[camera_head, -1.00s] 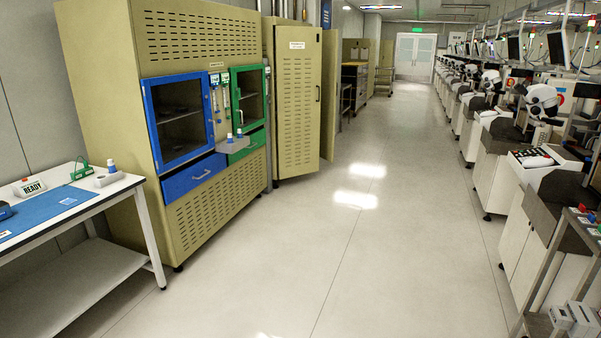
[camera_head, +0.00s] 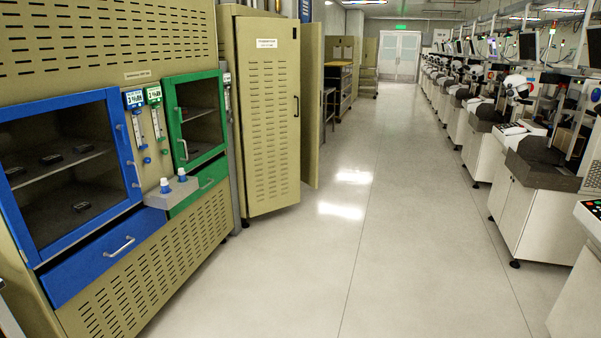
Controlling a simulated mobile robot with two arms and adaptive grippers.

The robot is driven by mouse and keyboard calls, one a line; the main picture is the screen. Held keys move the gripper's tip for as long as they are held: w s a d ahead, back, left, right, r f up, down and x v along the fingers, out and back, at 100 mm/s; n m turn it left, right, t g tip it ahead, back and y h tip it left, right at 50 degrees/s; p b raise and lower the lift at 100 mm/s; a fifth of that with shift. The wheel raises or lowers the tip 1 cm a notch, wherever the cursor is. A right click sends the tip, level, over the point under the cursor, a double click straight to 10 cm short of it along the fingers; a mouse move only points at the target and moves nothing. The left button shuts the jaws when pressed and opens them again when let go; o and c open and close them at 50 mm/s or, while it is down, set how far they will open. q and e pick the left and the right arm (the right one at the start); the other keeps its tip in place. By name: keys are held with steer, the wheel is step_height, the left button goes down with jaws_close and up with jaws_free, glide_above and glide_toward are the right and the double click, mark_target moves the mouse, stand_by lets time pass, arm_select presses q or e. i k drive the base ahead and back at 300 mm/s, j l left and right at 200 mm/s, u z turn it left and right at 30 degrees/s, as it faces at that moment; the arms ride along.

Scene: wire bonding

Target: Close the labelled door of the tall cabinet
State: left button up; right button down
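The tall cabinet is olive-yellow and stands on the left, just beyond the dry cabinet with blue and green doors. A second door panel (camera_head: 312,105) of the tall cabinet sticks out into the aisle, swung open, to the right of the labelled door. The cabinet's inside is hidden from here. Neither of my grippers shows in the head view.
The dry cabinet (camera_head: 150,300) with a blue-framed door (camera_head: 130,165) and a green-framed door (camera_head: 170,120) fills the near left. White machine stations (camera_head: 530,215) line the right. The pale aisle floor (camera_head: 350,260) between is clear. Double doors (camera_head: 398,55) stand at the far end.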

mark_target(268, 50)
steer(key=i, duration=1.95)
steer(key=i+u, duration=0.1)
steer(key=i, duration=0.9)
steer(key=i+l, duration=0.15)
steer(key=i, duration=0.8)
steer(key=i+l, duration=0.1)
steer(key=i, duration=0.9)
steer(key=u, duration=0.05)
